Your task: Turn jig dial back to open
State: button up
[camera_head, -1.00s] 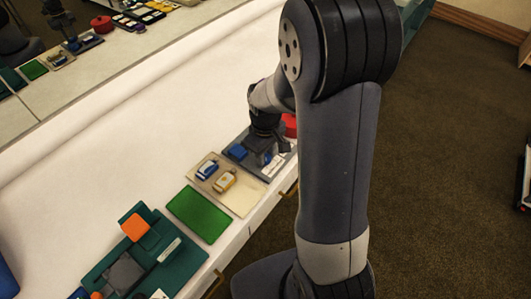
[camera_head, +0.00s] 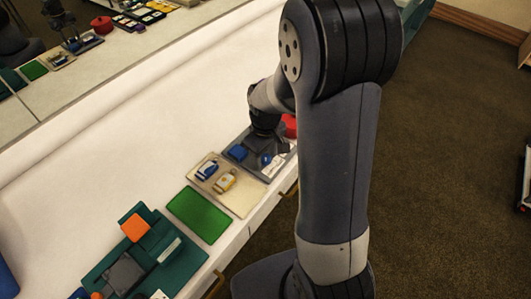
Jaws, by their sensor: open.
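A grey jig plate (camera_head: 246,167) lies near the front edge of the white counter, partly hidden behind my arm. On it are a blue block (camera_head: 237,152) at the left and a small blue and white part (camera_head: 266,159) further right. I cannot tell for sure which part is the dial, or how it is turned. My gripper (camera_head: 264,136) is open and points down over the back of the jig. Its fingertips are small and dark against the grey parts, so contact with the jig cannot be made out.
A beige tray (camera_head: 243,202) with a blue and a yellow item lies left of the jig. Then come a green mat (camera_head: 199,214) and a teal board (camera_head: 183,262) with an orange block (camera_head: 134,227). A red round thing (camera_head: 290,126) stands behind the jig. The counter's back is clear.

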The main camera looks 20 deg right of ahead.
aim_at(266, 157)
notch_tip(266, 157, up, 11)
jog(key=shift+p, duration=0.4)
jog(key=shift+f, duration=0.15)
notch_tip(266, 157, down, 11)
jog(key=shift+b, duration=0.4)
jog(key=shift+n, duration=0.3)
jog(key=shift+r, duration=0.25)
